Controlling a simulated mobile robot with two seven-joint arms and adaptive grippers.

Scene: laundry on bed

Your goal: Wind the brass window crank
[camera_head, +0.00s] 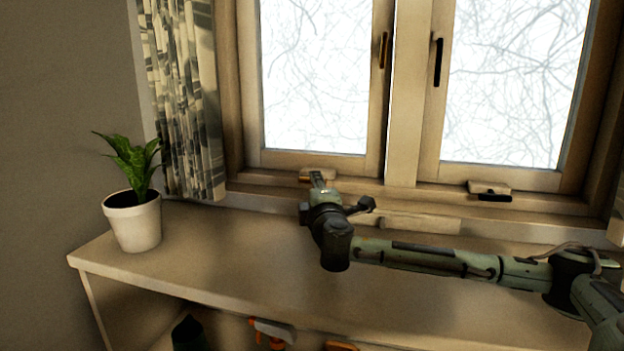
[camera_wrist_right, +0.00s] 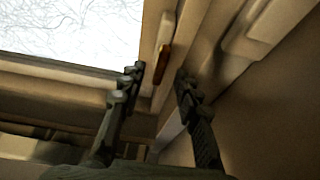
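The brass window crank (camera_head: 305,179) is at the sill under the left window, below a pale housing, partly hidden behind my right gripper (camera_head: 318,180). A brass piece (camera_wrist_right: 164,62), which looks like the crank's lever, shows in the right wrist view by a pale block. It appears between and beyond the two fingertips of my right gripper (camera_wrist_right: 157,78), which are spread apart. No grip on it is visible, and I cannot tell whether a finger touches it. A dark crank (camera_head: 492,194) is under the right window. My left gripper is out of view.
A potted plant (camera_head: 135,217) stands at the left of the shelf top (camera_head: 225,255), beside a patterned curtain (camera_head: 188,110). A brass window handle (camera_head: 383,50) and a dark one (camera_head: 438,62) are higher up. An orange and white item (camera_head: 272,332) sits below the top.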

